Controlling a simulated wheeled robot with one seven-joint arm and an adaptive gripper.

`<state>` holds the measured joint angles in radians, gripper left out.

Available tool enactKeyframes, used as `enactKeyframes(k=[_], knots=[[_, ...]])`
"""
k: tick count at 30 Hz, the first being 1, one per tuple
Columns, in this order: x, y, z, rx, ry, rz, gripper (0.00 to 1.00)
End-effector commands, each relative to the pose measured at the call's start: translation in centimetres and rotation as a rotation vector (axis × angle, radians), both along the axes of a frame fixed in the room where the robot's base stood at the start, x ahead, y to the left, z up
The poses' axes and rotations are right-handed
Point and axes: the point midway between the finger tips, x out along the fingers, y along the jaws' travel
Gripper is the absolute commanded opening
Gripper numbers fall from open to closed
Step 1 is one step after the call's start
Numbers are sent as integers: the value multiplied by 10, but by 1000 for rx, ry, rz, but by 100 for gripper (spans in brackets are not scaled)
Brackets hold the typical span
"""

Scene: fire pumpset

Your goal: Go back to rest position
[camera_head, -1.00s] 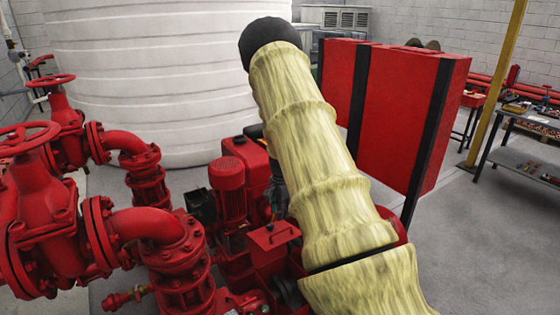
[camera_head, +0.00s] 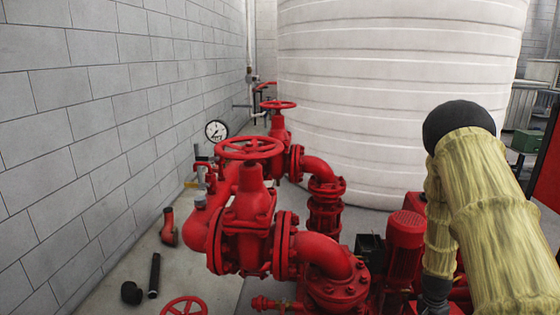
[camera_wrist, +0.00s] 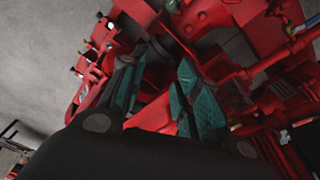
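My gripper (camera_wrist: 160,92) is in the wrist view, its two teal-padded fingers apart with nothing seen held between them. Red pump parts (camera_wrist: 215,25) lie beyond and around the fingers; I cannot tell whether they touch. In the head view my arm, in a pale yellow cover, is bent at the right side with its dark rounded joint uppermost. One covered link hangs down at its left, close to the red pump motor (camera_head: 405,240). My fingers do not show in the head view.
Red valves with handwheels (camera_head: 250,148) and pipes stand at centre. A white tank (camera_head: 390,90) rises behind them, and a grey block wall (camera_head: 110,110) is at left. Loose black fittings (camera_head: 154,275) lie on the floor. A red panel (camera_head: 548,165) is at the right edge.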

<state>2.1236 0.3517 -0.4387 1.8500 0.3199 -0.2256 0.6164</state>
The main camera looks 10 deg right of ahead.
Motion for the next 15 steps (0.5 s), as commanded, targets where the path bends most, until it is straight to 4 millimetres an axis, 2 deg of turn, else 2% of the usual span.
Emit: enactKeyframes(k=[1,6,11,15], knots=[[-13,24,-17,-8,25,83,32],[-55,100,-64,-28,76,381,32],[-103,173,-96,-18,106,659,32],[-151,235,-114,12,116,898,32]])
